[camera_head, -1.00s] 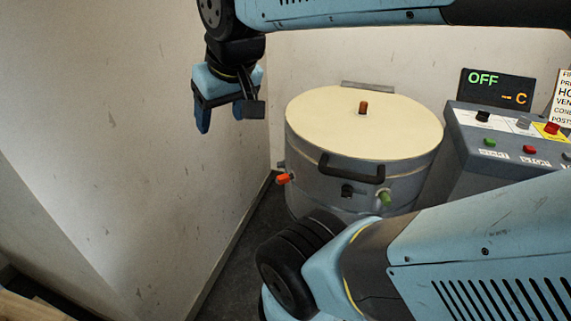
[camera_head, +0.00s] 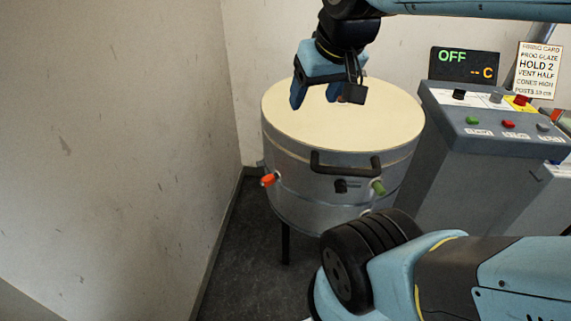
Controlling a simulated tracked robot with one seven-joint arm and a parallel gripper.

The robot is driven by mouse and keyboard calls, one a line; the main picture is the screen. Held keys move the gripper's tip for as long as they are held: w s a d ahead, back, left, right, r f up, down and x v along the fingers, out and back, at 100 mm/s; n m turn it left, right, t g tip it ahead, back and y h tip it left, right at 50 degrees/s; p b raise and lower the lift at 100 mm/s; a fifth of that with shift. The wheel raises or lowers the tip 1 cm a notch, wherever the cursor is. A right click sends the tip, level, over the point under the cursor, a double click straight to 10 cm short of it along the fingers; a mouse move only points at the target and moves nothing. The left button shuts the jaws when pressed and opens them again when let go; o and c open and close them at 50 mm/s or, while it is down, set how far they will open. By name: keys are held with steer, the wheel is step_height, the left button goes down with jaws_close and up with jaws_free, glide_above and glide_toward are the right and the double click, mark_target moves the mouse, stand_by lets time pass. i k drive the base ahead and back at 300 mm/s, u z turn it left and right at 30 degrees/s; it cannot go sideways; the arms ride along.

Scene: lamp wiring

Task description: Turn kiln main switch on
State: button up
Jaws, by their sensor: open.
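The grey control box (camera_head: 440,112) stands right of the kiln (camera_head: 330,165). On its sloping top are a black knob (camera_head: 459,94), a grey knob (camera_head: 496,98) and a red knob on a yellow plate (camera_head: 520,101). The plate's lettering is too small to read, so I cannot tell for sure which is the main switch. The display (camera_head: 464,64) reads "OFF" and "-- C". My gripper (camera_head: 316,95) is open and empty, in front of the kiln lid in the picture, left of the control box and apart from it.
Green (camera_head: 472,120), red (camera_head: 508,124) and grey (camera_head: 543,126) buttons line the box's front. The kiln has a black handle (camera_head: 345,168), an orange plug (camera_head: 269,179) and a green plug (camera_head: 378,187). A firing card (camera_head: 539,70) is behind. A wall (camera_head: 150,130) closes the left.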

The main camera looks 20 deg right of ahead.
mark_target(520, 99)
steer(key=u, duration=2)
steer(key=i, duration=0.1)
steer(key=z, duration=3.8)
steer(key=k, duration=0.9)
steer(key=z, duration=0.15)
steer(key=i, duration=0.9)
